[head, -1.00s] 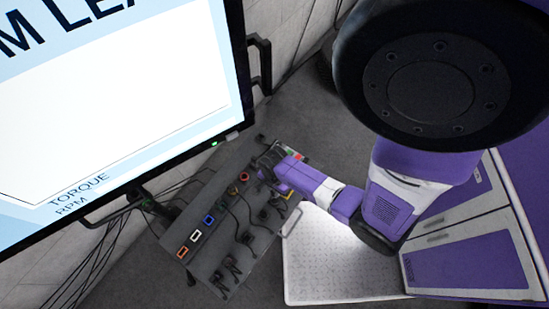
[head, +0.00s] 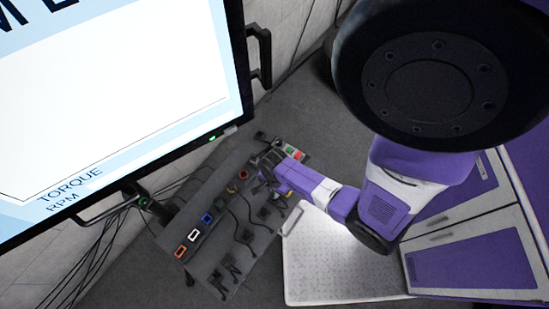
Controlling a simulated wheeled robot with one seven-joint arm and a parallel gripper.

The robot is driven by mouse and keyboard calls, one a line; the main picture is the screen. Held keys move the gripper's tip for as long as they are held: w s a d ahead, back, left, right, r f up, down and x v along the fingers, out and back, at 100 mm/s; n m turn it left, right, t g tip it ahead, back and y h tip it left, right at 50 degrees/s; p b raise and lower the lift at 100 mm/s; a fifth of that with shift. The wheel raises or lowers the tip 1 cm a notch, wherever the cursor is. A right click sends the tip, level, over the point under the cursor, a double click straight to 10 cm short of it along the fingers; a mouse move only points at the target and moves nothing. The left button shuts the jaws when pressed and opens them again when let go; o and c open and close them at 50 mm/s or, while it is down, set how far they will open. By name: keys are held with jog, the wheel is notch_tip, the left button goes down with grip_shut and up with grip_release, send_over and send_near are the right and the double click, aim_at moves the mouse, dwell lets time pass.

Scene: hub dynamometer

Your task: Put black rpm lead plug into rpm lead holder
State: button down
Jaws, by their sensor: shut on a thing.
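My gripper (head: 268,172) is over the far end of the dark grey panel, small and partly hidden by my purple wrist. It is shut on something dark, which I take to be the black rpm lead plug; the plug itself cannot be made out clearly. A row of coloured sockets runs along the panel's left side: orange (head: 181,251), white (head: 193,237), blue (head: 206,218), a dark green one (head: 231,189) and a red-brown one (head: 243,174). Black leads and holders (head: 228,268) line the right side. I cannot tell which is the rpm lead holder.
A large monitor (head: 120,100) reading TORQUE and RPM stands over the panel's left. Red and green buttons (head: 295,154) are at the panel's far end. A white tread plate (head: 330,270) and a purple-white cabinet (head: 465,235) are at right. Cables hang below the monitor.

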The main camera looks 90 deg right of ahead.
jog(key=shift+f+b, duration=1)
jog(key=shift+f, duration=0.5)
jog(key=c, duration=1.3)
grip_release()
jog(key=shift+o, duration=0.2)
jog(key=shift+r+p, duration=0.4)
jog(key=shift+r, duration=3.55)
